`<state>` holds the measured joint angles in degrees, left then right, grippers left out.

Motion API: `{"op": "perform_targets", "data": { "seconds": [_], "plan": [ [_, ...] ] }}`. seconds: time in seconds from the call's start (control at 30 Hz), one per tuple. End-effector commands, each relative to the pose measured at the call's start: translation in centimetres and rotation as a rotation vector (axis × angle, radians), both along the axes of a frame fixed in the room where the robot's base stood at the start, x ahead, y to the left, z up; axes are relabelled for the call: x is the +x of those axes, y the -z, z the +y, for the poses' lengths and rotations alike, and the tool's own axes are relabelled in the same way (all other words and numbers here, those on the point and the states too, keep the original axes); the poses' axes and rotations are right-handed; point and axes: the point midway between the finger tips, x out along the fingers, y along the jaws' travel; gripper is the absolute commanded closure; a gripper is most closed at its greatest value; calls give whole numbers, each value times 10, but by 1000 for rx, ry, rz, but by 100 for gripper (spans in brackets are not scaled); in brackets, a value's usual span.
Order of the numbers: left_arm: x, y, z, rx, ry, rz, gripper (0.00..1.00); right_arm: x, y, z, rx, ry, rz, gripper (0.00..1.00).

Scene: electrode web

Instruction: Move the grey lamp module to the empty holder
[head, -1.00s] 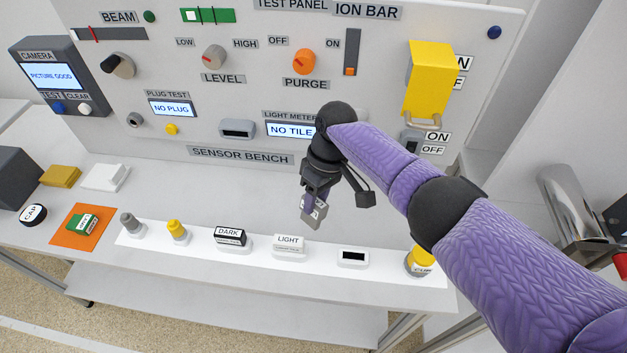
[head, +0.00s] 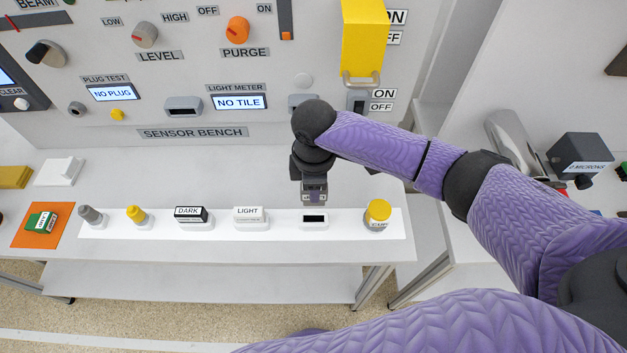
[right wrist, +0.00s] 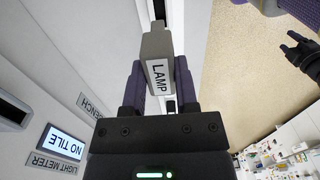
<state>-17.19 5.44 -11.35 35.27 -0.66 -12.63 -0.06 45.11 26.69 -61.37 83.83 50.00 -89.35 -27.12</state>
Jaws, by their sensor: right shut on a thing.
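My right gripper (head: 314,198) is shut on the grey lamp module. In the right wrist view the module (right wrist: 158,62) sits between the purple fingers, its LAMP label showing. In the head view the gripper mostly hides it. The empty holder (head: 314,221), a white block with a dark slot, stands on the white strip. The gripper is directly behind and above it in the picture; the height gap is hard to judge. A black gripper-like part of mine (right wrist: 302,55) shows at the right edge of the right wrist view; its jaw state is unclear.
On the strip (head: 280,232) stand a LIGHT tile (head: 249,214), a DARK tile (head: 190,214), a yellow plug (head: 137,215), a grey plug (head: 91,215) and a yellow-capped cup (head: 377,213). The upright panel (head: 330,60) rises behind. A yellow lever cover (head: 364,40) juts out above.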

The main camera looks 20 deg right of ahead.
Motion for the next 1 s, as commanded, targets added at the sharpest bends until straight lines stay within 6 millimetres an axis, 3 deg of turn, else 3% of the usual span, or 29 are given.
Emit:
{"op": "perform_targets", "data": {
  "seconds": [0.03,0.2,0.43,1.0],
  "plan": [
    [1,-7,0,1,-1,-1,41,0,-4,0,-2,-1,4,100],
    [0,16,1,2,2,2,41,0,29,0,-2,0,4,100],
    [-1,30,0,1,4,4,41,0,52,0,-2,0,4,100],
    [-2,32,-4,-6,0,5,41,0,56,0,-2,0,2,100]
  ]
}}
